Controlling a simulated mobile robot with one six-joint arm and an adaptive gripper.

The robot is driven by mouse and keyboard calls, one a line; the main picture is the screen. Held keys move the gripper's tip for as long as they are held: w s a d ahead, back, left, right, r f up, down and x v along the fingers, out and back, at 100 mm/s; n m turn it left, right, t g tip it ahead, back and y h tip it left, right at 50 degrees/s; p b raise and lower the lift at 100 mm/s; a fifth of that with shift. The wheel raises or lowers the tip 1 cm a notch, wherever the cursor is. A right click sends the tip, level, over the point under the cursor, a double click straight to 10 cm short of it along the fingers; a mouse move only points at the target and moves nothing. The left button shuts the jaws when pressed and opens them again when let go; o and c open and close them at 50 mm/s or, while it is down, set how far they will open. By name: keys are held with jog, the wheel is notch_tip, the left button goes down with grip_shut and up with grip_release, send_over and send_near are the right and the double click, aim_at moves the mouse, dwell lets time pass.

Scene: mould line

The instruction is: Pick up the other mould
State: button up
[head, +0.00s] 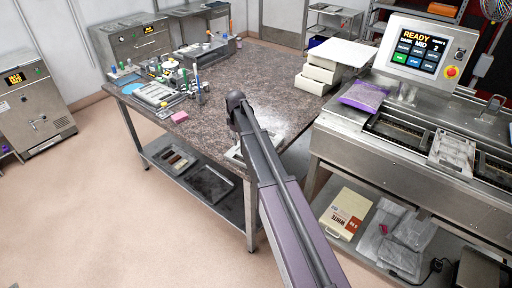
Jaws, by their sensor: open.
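A pale, light grey mould-like tray (452,152) lies across the machine's top on the right, over the dark slots. Another pale flat piece (235,155) lies near the front edge of the stone-topped table (215,125), mostly hidden behind my arm. I cannot tell for certain that it is a mould. My arm reaches up from the bottom middle, and its dark far end is over the table. My gripper's fingers do not show; the arm hides that region.
The steel machine (345,128) carries a lit "READY" screen (416,54) and a purple bag (363,96). White boxes (317,75) stand at the table's back right. Bottles, trays and a pink block (179,117) crowd its left. The floor (110,215) at left is clear.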

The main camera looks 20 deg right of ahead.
jog(key=shift+f, duration=0.1)
jog(key=b, duration=0.8)
send_over(239, 162)
notch_tip(239, 162, down, 8)
jog(key=shift+d+f, duration=0.1)
jog(key=shift+d, duration=0.05)
jog(key=shift+f+b, duration=0.15)
jog(key=shift+b, duration=0.2)
jog(key=shift+f, duration=0.1)
jog(key=shift+w+f+b, duration=0.1)
jog(key=shift+f+b, duration=2.4)
jog(key=shift+b, duration=0.1)
grip_shut()
